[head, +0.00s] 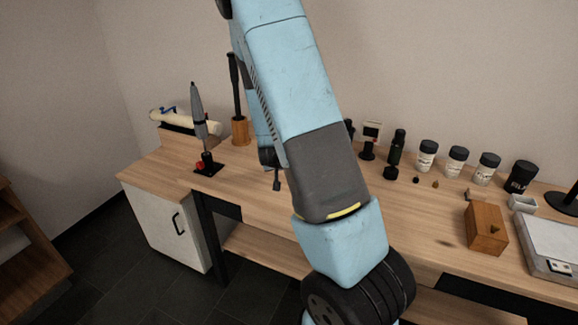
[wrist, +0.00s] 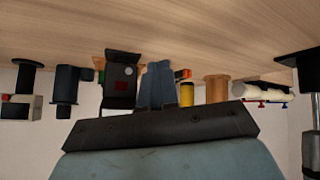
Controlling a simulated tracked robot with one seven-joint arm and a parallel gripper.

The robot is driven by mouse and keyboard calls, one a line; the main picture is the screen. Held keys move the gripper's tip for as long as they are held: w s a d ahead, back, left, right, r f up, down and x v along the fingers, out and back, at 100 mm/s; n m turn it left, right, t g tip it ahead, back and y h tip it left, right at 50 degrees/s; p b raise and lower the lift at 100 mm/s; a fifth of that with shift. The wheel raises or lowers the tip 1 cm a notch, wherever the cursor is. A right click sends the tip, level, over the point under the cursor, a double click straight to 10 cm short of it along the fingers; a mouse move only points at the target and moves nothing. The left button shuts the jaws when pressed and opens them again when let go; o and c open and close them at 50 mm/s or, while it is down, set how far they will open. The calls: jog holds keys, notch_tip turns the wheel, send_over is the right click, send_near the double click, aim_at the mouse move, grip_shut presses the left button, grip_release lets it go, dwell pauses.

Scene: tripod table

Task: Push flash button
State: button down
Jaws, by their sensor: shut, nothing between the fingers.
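A black upright device (wrist: 122,94) stands near the middle of the wrist view, which shows the scene upside down. It carries a small red square and a pale round spot on its face; I cannot tell which is the flash button. My gripper (wrist: 158,68) is shut and empty, its grey-blue fingers beside the device in the picture. I cannot tell whether they touch it. In the head view my arm hides the device and most of the gripper.
Several jars (head: 456,161), a wooden block (head: 486,229) and a scale (head: 553,243) are at right. The table's front left is clear.

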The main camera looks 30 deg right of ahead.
jog(key=s+a+r+y, duration=0.2)
jog(key=s+a+r, duration=0.15)
jog(key=r, duration=0.35)
jog(key=s+a+r+n+y, duration=0.1)
jog(key=s+a+r, duration=0.25)
jog(key=r, duration=0.35)
jog(key=s+a+r+y, duration=0.2)
jog(key=s+a+r, duration=0.15)
jog(key=r, duration=0.35)
jog(key=s+a+r+n+g, duration=0.1)
jog(key=s+r, duration=0.4)
jog(key=s, duration=0.5)
jog(key=s+a+r+n, duration=0.1)
jog(key=s+r, duration=0.4)
jog(key=s, duration=0.6)
jog(key=shift+a+r+g+h, duration=0.15)
jog(key=shift+r+g+h, duration=0.15)
jog(key=shift+g, duration=0.1)
